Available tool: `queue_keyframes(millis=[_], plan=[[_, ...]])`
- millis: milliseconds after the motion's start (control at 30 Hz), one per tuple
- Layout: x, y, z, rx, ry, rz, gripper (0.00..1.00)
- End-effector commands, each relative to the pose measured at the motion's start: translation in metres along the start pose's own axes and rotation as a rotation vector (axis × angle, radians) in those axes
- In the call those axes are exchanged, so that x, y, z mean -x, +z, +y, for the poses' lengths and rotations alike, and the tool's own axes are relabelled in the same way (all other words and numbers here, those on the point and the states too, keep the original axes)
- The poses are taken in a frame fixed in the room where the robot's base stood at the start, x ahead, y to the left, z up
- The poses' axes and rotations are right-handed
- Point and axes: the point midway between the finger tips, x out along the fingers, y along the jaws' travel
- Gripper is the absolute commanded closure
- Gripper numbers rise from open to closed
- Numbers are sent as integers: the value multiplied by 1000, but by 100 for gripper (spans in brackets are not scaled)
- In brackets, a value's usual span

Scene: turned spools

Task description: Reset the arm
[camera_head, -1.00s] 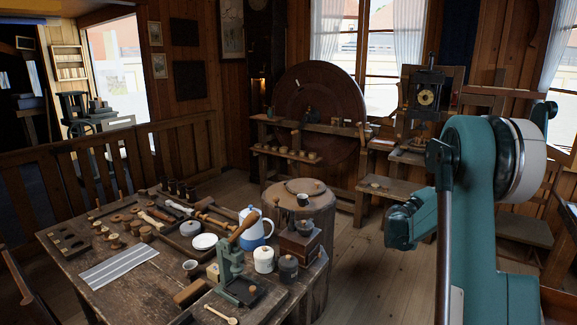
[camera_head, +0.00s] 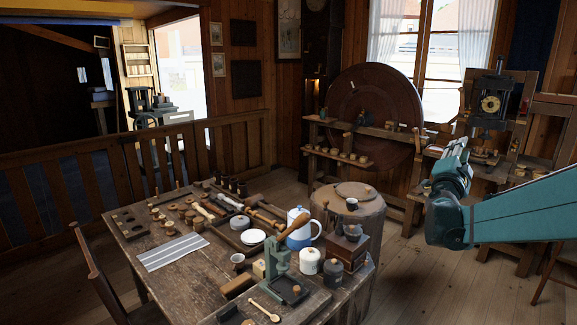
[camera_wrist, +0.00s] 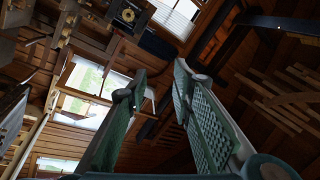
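My gripper (camera_wrist: 160,78) shows in the wrist view with its two teal, textured fingers spread apart and nothing between them. It points up toward the wooden ceiling and the windows. My teal arm (camera_head: 520,212) enters the head view from the right edge and reaches left to a bent joint, clear of the table.
A worn wooden table (camera_head: 207,289) holds spools, a striped cloth (camera_head: 172,252), a blue-and-white pot (camera_head: 299,229) and a green press (camera_head: 279,270). A round wooden stand (camera_head: 367,216) stands behind it. Open floor (camera_head: 405,285) lies right of the table.

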Motion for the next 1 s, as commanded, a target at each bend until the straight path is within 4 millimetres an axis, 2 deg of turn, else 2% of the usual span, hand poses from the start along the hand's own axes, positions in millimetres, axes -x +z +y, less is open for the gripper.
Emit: queue_keyframes(millis=[33,200,500,733,1000], plan=[[10,5,-12,16,-11,-34,76],[43,27,-45,76,-47,-158,76],[114,62,-85,192,-99,-370,76],[177,85,-101,289,-128,-530,76],[258,104,-103,409,-149,-710,76]])
